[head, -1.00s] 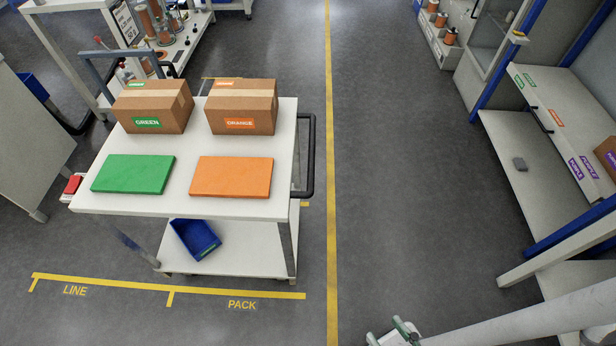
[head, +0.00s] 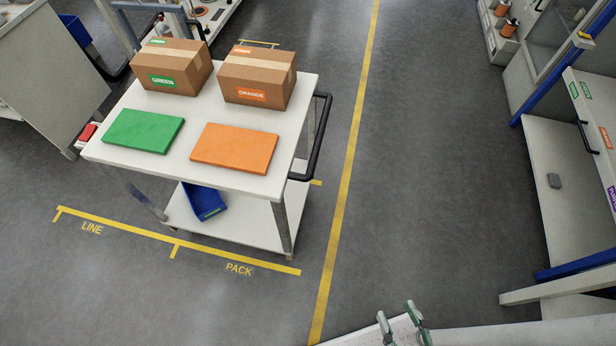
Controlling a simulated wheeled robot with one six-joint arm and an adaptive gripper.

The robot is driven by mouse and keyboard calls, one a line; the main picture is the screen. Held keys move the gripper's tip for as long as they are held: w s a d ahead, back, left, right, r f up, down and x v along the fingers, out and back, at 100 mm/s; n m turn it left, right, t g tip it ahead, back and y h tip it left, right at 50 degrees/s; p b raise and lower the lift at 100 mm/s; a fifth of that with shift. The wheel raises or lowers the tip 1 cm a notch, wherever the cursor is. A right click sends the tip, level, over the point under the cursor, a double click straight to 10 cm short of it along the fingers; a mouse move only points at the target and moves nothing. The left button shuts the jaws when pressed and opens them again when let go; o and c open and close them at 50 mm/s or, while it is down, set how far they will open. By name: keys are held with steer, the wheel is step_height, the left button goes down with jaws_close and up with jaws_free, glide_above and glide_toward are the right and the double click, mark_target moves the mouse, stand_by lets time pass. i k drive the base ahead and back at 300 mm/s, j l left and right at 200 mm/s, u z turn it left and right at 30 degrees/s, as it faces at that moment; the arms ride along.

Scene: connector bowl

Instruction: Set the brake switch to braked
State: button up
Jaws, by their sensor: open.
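A white two-level cart (head: 262,185) stands left of the yellow floor line. A small red part (head: 87,131) sits at the cart's left edge, on a pale mount. It looks like the brake switch, but it is too small to tell its setting. My gripper (head: 398,316) is at the bottom edge of the head view, right of the cart and well apart from it and the red part. Its two greenish fingers are spread and nothing shows between them.
A black handle (head: 323,130) juts right. A blue bin (head: 205,203) is below. A bench (head: 548,215) stands right; floor between is clear.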

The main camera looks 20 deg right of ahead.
mark_target(90, 130)
steer(key=i+j+u, duration=0.1)
steer(key=j+u, duration=0.3)
steer(key=i+j+u, duration=0.15)
steer(key=j+u, duration=0.25)
